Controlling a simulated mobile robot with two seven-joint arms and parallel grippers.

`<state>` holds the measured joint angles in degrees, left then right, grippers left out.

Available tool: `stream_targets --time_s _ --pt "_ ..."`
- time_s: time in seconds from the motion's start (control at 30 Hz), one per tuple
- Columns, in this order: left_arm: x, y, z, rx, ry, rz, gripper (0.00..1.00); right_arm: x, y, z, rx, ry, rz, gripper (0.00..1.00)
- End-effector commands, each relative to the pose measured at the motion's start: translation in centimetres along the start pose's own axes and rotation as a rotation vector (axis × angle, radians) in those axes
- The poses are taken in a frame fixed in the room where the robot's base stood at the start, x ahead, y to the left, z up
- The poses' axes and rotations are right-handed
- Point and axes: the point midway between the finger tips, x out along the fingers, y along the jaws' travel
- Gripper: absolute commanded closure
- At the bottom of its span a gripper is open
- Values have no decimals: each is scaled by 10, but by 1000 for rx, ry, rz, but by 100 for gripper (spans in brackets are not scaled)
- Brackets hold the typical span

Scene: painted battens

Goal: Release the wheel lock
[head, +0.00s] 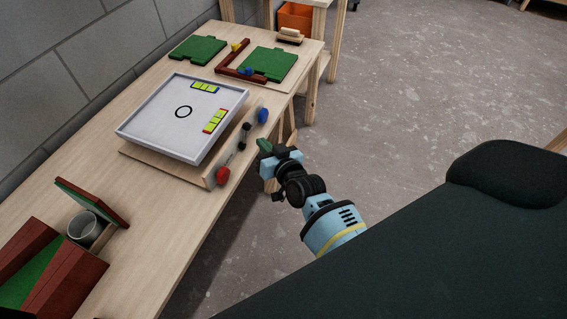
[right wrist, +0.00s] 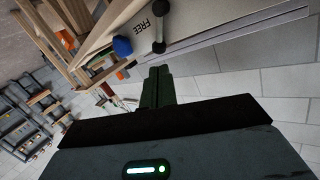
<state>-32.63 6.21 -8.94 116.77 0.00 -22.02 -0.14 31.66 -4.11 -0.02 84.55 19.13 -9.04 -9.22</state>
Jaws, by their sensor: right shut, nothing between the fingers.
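The wheel lock appears to be a small black lever with round ends (head: 243,136), on the front face of the board under the white tray. A red knob (head: 222,175) is to its left and a blue knob (head: 262,115) to its right. In the right wrist view, the black lever (right wrist: 158,30) stands beside the printed word FREE, and the blue knob (right wrist: 122,46) is also there. My right gripper (head: 265,147) is shut and empty, just in front of the lever and apart from it. Its closed fingers also show in the wrist view (right wrist: 157,75). My left gripper is not in view.
The white tray (head: 155,128) holds yellow-green blocks and a black ring. Behind it on the wooden table (head: 150,215) are green plates (head: 198,49) and a dark red angled piece (head: 226,66). A grey cup (head: 85,227) stands front left. Open floor lies right.

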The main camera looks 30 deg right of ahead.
Motion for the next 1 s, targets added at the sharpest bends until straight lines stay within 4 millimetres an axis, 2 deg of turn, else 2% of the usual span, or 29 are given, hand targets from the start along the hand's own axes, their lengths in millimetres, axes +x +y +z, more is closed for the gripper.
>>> stream_targets --time_s 0.1,0.2,0.4,0.6,1.0 --pt "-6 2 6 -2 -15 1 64 -24 0 0 0 -1 0 100" --pt "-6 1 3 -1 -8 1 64 -42 0 1 -2 -1 0 100" --pt "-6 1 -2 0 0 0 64 -68 0 1 -2 -2 -1 100" --pt "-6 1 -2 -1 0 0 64 -79 -1 2 -1 -2 -1 100" --pt "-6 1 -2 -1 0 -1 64 -81 0 3 -2 -6 -1 100"
